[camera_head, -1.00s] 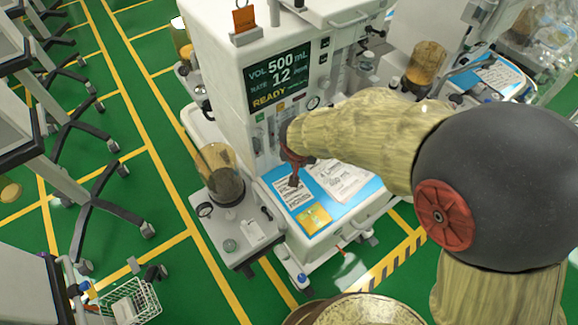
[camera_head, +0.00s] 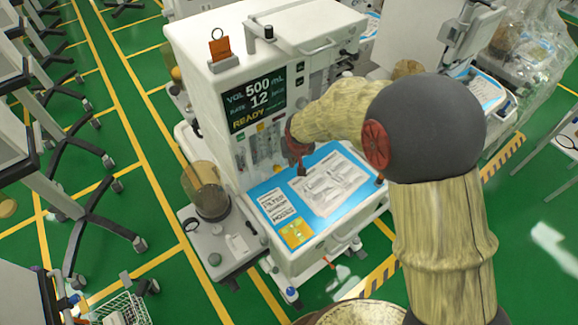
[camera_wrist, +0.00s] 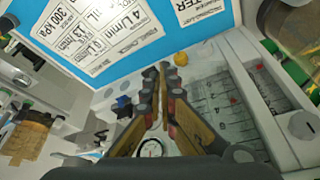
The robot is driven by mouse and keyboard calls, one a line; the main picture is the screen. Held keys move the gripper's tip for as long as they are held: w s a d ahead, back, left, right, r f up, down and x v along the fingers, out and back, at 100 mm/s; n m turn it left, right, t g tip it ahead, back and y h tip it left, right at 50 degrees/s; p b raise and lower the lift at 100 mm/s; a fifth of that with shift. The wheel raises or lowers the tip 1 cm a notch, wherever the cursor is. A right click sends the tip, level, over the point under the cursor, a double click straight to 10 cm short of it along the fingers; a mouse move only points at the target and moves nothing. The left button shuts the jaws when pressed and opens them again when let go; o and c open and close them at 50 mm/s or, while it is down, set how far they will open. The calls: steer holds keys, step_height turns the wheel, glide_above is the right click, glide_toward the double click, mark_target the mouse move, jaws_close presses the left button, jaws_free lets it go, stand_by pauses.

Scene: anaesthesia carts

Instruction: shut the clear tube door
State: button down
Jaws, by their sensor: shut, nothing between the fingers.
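The anaesthesia cart (camera_head: 215,62) stands in the middle of the head view, its screen reading 500 mL and 12. Low on its front is the flow-tube panel (camera_head: 262,147), partly behind my gripper (camera_head: 302,172). In the wrist view a clear panel with scale lines and red marks (camera_wrist: 225,98), apparently the tube door, lies just right of my gripper (camera_wrist: 158,68). I cannot tell how far it stands open. My fingers are together and empty, beside the panel; whether they touch it is unclear.
A blue work surface (camera_head: 262,189) with paper sheets lies below the panel. An amber canister (camera_head: 205,190) stands on the cart's left side shelf. A small gauge (camera_wrist: 152,149) sits near my fingers.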

steer(key=w, duration=0.3)
stand_by(1.4)
